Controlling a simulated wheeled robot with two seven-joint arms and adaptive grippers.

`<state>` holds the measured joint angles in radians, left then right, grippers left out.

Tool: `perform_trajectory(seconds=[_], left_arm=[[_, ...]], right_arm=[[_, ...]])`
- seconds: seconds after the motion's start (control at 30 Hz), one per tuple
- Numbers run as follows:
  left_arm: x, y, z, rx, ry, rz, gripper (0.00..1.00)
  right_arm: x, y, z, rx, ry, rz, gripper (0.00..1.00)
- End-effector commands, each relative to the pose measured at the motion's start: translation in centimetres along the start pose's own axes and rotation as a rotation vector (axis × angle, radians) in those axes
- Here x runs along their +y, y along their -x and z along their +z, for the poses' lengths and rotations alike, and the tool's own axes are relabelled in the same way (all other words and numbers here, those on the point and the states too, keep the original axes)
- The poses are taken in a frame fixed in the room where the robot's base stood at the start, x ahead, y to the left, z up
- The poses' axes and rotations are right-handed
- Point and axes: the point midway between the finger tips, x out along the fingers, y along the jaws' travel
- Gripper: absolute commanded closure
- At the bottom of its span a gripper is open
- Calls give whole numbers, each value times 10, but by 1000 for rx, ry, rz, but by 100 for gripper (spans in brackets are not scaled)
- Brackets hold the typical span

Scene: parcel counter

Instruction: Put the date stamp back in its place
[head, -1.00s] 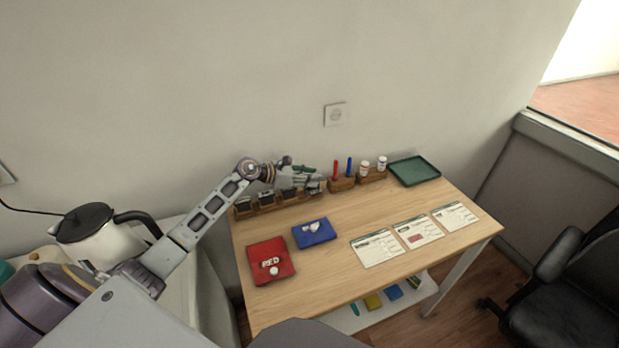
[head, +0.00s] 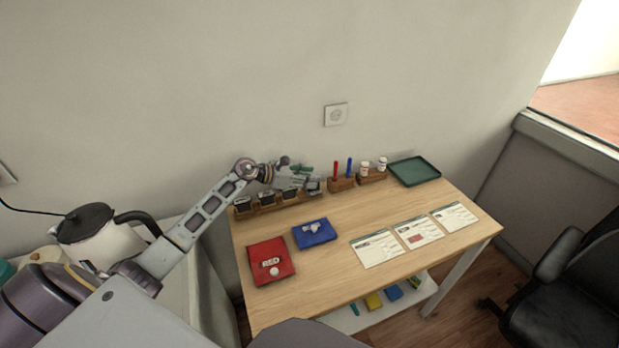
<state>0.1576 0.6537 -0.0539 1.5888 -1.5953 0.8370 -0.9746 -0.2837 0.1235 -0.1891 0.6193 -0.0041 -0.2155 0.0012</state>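A wooden stamp rack (head: 268,207) stands at the back left of the table against the wall, with several dark-topped stamps in its slots. My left gripper (head: 314,185) is over the right end of this rack. A green piece (head: 302,169) shows just behind the gripper; I cannot tell whether it is part of a stamp. The gripper's fingers are too small and overlapped to tell whether they are open or shut on something. I cannot make out which stamp is the date stamp. My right gripper is not in view.
A red pad (head: 270,259) and a blue pad (head: 314,233) lie at front left. A pen block (head: 341,184), a small bottle rack (head: 373,177) and a green tray (head: 414,171) line the back. Printed forms (head: 377,248) lie at right. The table's middle is clear.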

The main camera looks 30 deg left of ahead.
Motion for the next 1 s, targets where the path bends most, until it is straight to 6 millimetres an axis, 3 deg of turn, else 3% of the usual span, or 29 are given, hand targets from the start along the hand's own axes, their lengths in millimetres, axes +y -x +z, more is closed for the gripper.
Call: perform_trajectory(seconds=[1.0], left_arm=[[0,44,0,1,0,0,62]], right_arm=[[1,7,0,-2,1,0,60]])
